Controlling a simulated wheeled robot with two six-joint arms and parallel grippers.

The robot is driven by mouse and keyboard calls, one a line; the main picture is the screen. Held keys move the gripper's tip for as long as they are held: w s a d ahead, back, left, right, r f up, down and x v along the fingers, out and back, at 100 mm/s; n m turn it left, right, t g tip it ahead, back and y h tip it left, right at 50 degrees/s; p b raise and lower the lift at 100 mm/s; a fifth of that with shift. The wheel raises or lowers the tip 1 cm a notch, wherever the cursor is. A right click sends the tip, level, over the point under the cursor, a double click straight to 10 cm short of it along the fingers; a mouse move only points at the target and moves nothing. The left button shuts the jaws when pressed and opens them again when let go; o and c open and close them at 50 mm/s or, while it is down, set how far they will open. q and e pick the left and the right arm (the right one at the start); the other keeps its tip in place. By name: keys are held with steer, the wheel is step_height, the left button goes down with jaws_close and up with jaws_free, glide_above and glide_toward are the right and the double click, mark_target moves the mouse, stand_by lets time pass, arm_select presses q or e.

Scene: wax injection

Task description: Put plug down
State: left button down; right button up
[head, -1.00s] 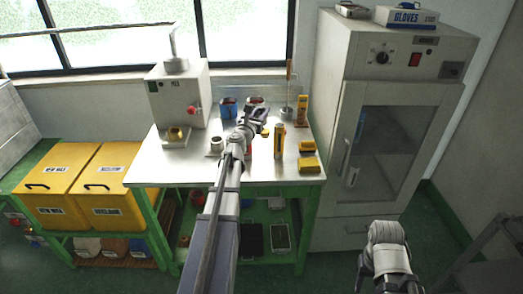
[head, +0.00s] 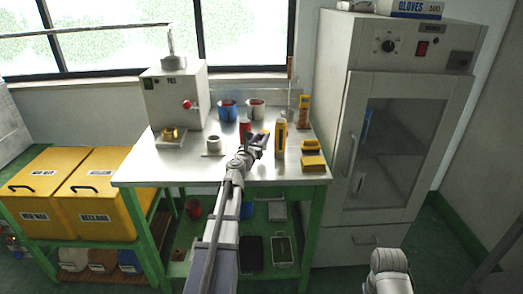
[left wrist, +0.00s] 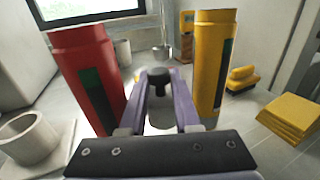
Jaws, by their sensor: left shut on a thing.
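My left gripper (head: 259,143) is over the near middle of the steel bench top (head: 210,172). In the left wrist view its two purple fingers (left wrist: 160,98) are shut on a small dark, rounded piece, seemingly the plug (left wrist: 159,76). Much of the plug is hidden by the fingers, and I cannot tell whether it touches the bench. A red cylinder (left wrist: 93,80) stands left of the fingers and a yellow cylinder (left wrist: 213,62) right of them. Both also show in the head view, red (head: 244,126) and yellow (head: 280,138).
A white ring-shaped cup (head: 213,144) sits left of the gripper. Yellow blocks (head: 312,161) lie to the right. A grey machine (head: 176,97) fills the back left, and an oven cabinet (head: 395,140) stands right.

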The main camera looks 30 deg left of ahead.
arm_select(q)
steer(key=shift+f+b, duration=1.7)
steer(key=shift+f, duration=0.15)
arm_select(e)
steer(key=shift+f, duration=1.85)
arm_select(q)
steer(key=shift+f, duration=0.25)
steer(key=c, duration=0.9)
jaws_free()
steer(key=shift+r, duration=0.1)
arm_select(e)
steer(key=shift+f, duration=0.1)
